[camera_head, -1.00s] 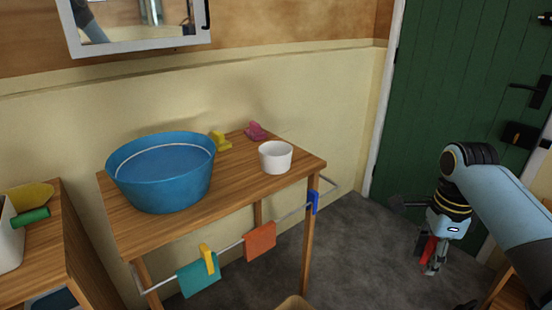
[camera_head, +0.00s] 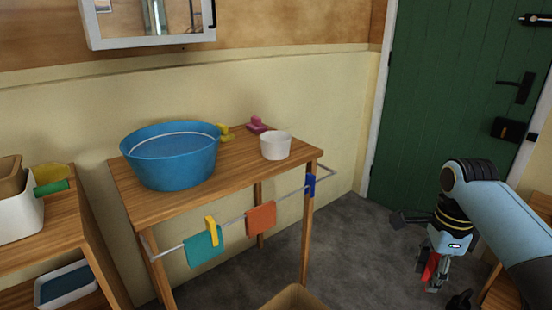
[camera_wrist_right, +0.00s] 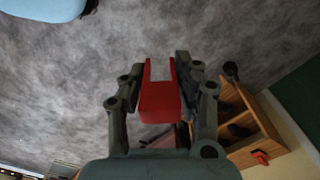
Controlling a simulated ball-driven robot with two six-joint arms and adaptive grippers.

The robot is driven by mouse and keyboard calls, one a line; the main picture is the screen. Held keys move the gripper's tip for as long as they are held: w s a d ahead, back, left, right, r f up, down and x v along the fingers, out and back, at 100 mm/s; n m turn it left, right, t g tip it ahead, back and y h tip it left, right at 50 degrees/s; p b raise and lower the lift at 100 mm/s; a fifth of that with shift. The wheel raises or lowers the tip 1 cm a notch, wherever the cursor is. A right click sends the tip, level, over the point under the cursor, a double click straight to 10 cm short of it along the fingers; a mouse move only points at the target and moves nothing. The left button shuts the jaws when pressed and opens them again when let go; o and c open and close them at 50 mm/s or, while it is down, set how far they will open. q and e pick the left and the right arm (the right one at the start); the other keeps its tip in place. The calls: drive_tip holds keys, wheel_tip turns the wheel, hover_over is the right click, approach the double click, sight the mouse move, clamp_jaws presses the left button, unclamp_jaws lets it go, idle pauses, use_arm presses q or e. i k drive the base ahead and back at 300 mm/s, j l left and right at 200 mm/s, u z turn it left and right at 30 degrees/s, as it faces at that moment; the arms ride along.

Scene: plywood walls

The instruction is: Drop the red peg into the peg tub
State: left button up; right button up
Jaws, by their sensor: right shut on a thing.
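The red peg (camera_head: 430,266) is between the fingers of my right gripper (camera_head: 435,283), at the right side of the head view, above the grey floor. In the right wrist view the fingers (camera_wrist_right: 161,70) are shut on the red peg (camera_wrist_right: 160,103), whose two prongs point away from the wrist. A small white tub (camera_head: 276,146), which looks like the peg tub, stands upright on the right part of the wooden table (camera_head: 240,172). It is well to the left of my right gripper and apart from it. Its inside bottom is hidden. My left gripper is not in view.
A blue basin (camera_head: 170,165) fills the table's left part. A yellow peg (camera_head: 225,132) and a pink peg (camera_head: 257,124) lie behind. A front rail holds cloths (camera_head: 261,219) and a blue peg (camera_head: 311,185). A box (camera_head: 294,298) stands on the floor. A green door (camera_head: 450,100) is behind.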

sight(281, 154)
drive_tip(key=k+u, duration=0.1)
drive_tip(key=u, duration=0.3)
drive_tip(key=k+u, duration=0.15)
drive_tip(key=u, duration=0.3)
drive_tip(key=j+u, duration=0.1)
drive_tip(key=u, duration=0.3)
drive_tip(key=l+u, duration=0.1)
drive_tip(key=u, duration=0.3)
drive_tip(key=l+u, duration=0.1)
drive_tip(key=u, duration=0.35)
drive_tip(key=l+u, duration=0.1)
drive_tip(key=u, duration=0.3)
drive_tip(key=k+u, duration=0.1)
drive_tip(key=u, duration=0.3)
drive_tip(key=l+u, duration=0.15)
drive_tip(key=u, duration=0.25)
drive_tip(key=k+l+u, duration=0.1)
drive_tip(key=k+l, duration=1.7)
